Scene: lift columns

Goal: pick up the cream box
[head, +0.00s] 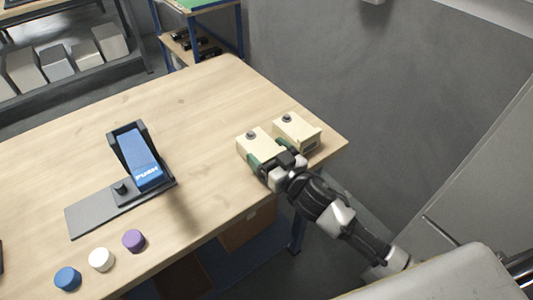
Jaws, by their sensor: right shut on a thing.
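Two cream box shapes with dark round knobs on top sit side by side near the table's right corner. The left cream box (254,142) is at my right gripper, and the right cream box (297,132) is just beyond it. My right gripper (271,160) reaches in from the lower right and is shut on the left cream box at its near side. The gripper hides the box's near lower part. I cannot tell whether the box is clear of the table. My left gripper is not in view.
The wooden table (200,95) has free room at its back and middle. A black stand with a blue "PUSH" panel (143,160) is on the left. A grey wall (390,80) is behind.

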